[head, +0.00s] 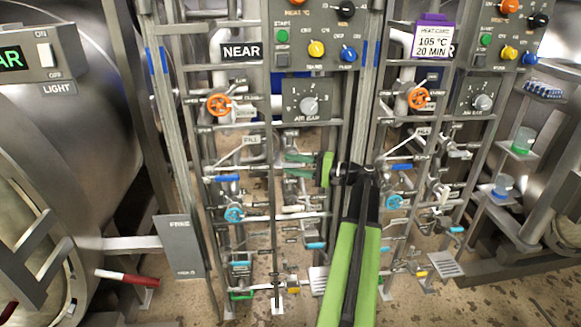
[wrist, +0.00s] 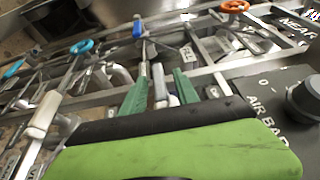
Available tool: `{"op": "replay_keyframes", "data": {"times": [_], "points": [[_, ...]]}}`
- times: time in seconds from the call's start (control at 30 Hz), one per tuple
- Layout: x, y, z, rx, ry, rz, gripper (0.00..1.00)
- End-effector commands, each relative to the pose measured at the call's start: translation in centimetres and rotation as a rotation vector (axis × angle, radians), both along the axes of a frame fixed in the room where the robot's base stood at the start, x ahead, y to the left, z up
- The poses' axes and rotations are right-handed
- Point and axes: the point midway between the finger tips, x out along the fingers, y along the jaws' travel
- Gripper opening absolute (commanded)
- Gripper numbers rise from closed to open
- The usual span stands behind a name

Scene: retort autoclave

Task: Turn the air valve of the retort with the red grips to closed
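A red-and-white grip (head: 127,277) sticks out from the big steel retort (head: 60,130) at the left. Beside it stands the pipe rack with the NEAR sign (head: 241,50). This rack carries an orange handwheel (head: 218,104), a blue lever (head: 228,178) and a turquoise handwheel (head: 233,214). I cannot read which valve is labelled air. My gripper (head: 300,165) is in front of this rack, below the control panel, its green fingers apart. In the wrist view, my gripper (wrist: 160,90) points towards the blue lever (wrist: 137,27); a pale and blue part shows between the fingers, hold unclear.
A grey dial (head: 309,105) sits on the panel just above my gripper. A second similar rack with an orange handwheel (head: 418,98) and a purple-topped 105 °C card (head: 431,40) stands to the right. Rails and pipes crowd close around my gripper.

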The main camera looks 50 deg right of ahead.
Motion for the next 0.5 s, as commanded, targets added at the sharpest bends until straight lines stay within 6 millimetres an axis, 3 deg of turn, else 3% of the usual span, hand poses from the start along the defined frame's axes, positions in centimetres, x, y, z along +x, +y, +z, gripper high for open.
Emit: {"op": "replay_keyframes", "data": {"times": [0.23, 0.5], "points": [[-1.3, -0.8, 0.0, 0.0, 0.0, -0.002, 0.36], [-7.7, -4.2, -0.2, 0.0, 0.0, -0.005, 0.36]]}}
